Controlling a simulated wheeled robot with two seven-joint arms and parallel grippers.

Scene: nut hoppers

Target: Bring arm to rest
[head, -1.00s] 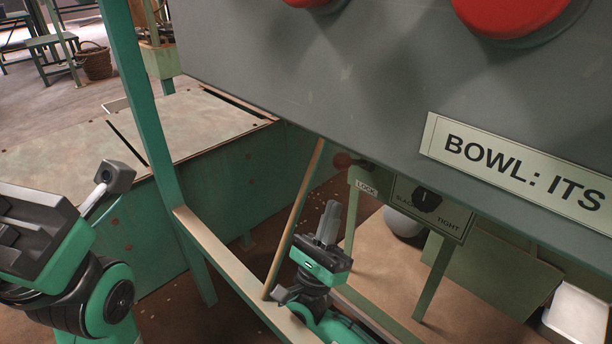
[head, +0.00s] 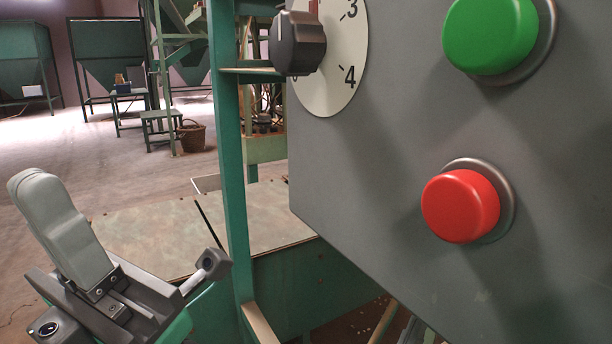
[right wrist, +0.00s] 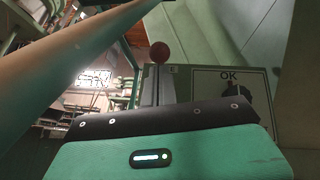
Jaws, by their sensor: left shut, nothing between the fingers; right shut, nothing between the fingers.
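My left gripper (head: 38,188) is at the lower left of the head view, its grey fingers pointing up and together, with nothing held. It is apart from the grey control box. My right gripper (right wrist: 158,78) shows in the right wrist view, where its green body and black plate fill the bottom. Its grey fingers look closed and empty, close to a dark red ball knob (right wrist: 160,52) and left of a plate marked OK (right wrist: 210,83). I cannot tell whether they touch the ball. The right gripper cannot be made out in the head view.
The grey control box (head: 370,190) fills the right side, with a green button (head: 490,35), a red button (head: 460,206) and a black dial knob (head: 297,43). A green post (head: 228,150) stands left of it. Open floor (head: 50,130), a basket (head: 191,136) and hoppers lie behind.

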